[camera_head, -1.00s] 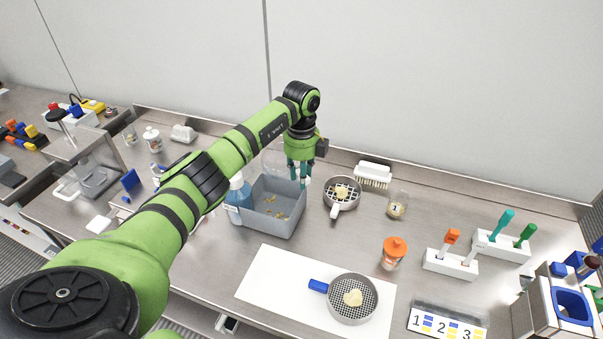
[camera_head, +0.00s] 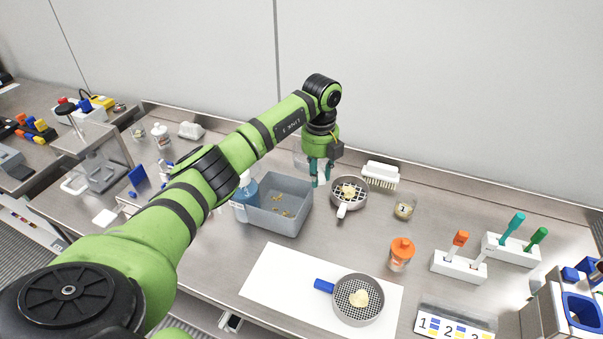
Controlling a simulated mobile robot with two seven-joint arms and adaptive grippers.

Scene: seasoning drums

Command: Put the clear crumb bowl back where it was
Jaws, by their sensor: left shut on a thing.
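My left gripper (camera_head: 319,172) is at the back rim of the grey bin, beside the round sieve with a light handle (camera_head: 349,193). It is shut on the clear crumb bowl (camera_head: 300,160), which shows faintly as a see-through shape at the gripper's left, above the bin's back edge. The gripper hides part of the bowl, and I cannot tell whether the bowl touches anything below. My right gripper is not in view.
The grey bin (camera_head: 305,212) holds some crumbs. A brush (camera_head: 381,174), a small jar (camera_head: 404,208) and an orange-capped shaker (camera_head: 401,254) stand to the right. A blue-handled sieve (camera_head: 345,301) lies on a white mat (camera_head: 268,287).

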